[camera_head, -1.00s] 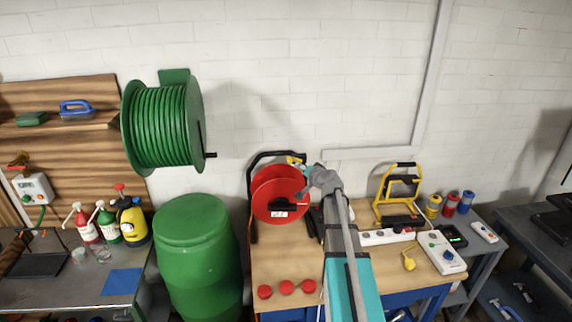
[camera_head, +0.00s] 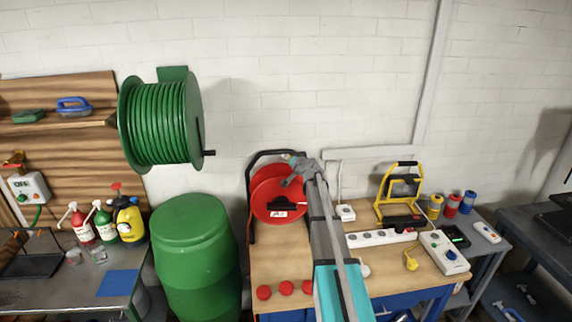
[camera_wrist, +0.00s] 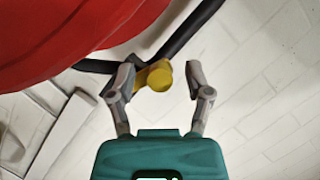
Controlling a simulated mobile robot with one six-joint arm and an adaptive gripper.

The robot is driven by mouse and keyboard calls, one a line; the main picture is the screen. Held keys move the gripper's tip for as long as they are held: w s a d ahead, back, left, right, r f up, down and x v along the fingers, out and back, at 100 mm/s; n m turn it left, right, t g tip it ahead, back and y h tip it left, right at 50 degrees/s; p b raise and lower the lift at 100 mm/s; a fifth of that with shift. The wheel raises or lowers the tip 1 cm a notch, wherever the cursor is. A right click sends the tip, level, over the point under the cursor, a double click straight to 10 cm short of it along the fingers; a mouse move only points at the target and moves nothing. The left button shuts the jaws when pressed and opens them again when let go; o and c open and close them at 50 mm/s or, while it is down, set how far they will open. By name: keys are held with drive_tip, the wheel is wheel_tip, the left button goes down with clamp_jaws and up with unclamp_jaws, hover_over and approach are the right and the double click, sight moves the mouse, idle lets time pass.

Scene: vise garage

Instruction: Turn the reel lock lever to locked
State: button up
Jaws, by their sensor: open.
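The red cable reel (camera_head: 275,187) stands in its black frame (camera_head: 250,212) on the wooden workbench. In the wrist view, the reel's red rim (camera_wrist: 70,35) fills the upper left and a black frame tube (camera_wrist: 190,30) runs beside it. The yellow lock lever (camera_wrist: 158,77), with a round end, sits at this tube. My gripper (camera_wrist: 160,72) is open, with one finger on each side of the lever. I cannot tell whether either finger touches it. In the head view, my gripper (camera_head: 292,168) is at the upper right of the reel and hides the lever.
A white power strip (camera_head: 368,238), a white socket box (camera_head: 345,212) and a yellow work lamp (camera_head: 398,190) are right of my arm. Several red caps (camera_head: 286,288) lie at the bench front. A green barrel (camera_head: 195,250) stands left, below a green hose reel (camera_head: 160,120).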

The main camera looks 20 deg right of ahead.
drive_tip(key=shift+w, duration=0.25)
drive_tip(key=shift+c, duration=0.2)
clamp_jaws()
drive_tip(key=shift+a+f, duration=0.1)
drive_tip(key=shift+a, duration=0.35)
drive_tip(key=shift+d, duration=0.3)
drive_tip(key=shift+d+r, duration=0.15)
drive_tip(key=shift+r, duration=0.05)
drive_tip(key=shift+s+d+r+m+t+y+b, duration=0.25)
drive_tip(key=shift+d+r+m+t+b, duration=0.4)
drive_tip(key=shift+m, duration=1.4)
drive_tip(key=shift+s+d+r+m+t+y+b, duration=0.3)
drive_tip(key=shift+d+m+t+b, duration=0.65)
drive_tip(key=shift+m, duration=1.15)
drive_tip(key=shift+s+d+r+m+t+y+b, duration=0.2)
drive_tip(key=shift+d+r+m+t+b, duration=0.6)
drive_tip(key=shift+m, duration=1.25)
